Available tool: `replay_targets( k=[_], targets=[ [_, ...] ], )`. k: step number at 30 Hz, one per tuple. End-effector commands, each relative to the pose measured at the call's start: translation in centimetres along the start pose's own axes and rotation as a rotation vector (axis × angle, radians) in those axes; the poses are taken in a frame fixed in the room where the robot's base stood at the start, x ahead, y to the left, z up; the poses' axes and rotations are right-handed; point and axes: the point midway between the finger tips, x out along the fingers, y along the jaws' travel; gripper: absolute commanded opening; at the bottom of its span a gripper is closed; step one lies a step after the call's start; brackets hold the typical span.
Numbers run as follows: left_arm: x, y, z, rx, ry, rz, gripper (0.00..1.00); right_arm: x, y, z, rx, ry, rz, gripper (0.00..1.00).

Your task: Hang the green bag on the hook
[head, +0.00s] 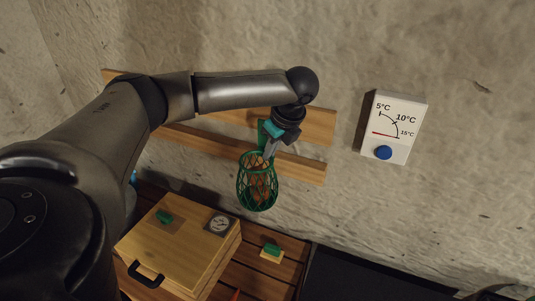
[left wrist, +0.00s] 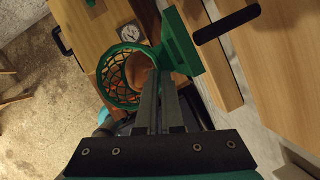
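The green bag (head: 257,184) is an open-mesh net with a round rim and a flat green tab. It hangs below my left gripper (head: 270,150) in the head view, in front of the wooden wall rails. In the left wrist view the bag (left wrist: 118,96) lies beyond the fingertips (left wrist: 160,72), which are close together on its upper part near the tab (left wrist: 182,42). Something brown shows inside the net. My right gripper is out of view.
Two wooden rails (head: 309,168) run along the wall. Below stands a wooden box (head: 185,250) with a black handle, a round dial (head: 219,224) and a green block. A white thermostat (head: 400,125) with a blue knob is on the wall at right.

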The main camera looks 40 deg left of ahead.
Motion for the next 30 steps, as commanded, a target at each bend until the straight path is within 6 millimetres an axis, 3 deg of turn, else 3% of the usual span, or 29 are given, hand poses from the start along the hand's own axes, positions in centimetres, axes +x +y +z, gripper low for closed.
replay_targets(
  k=[16, 30],
  targets=[
    [0.7, -3.1, 1.1, -0.002, -0.001, -0.003, 0.00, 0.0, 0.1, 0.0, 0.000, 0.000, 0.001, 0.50],
    [1.8, -4.2, 1.1, 0.000, 0.000, -0.002, 0.00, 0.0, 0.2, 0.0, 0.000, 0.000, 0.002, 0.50]
  ],
)
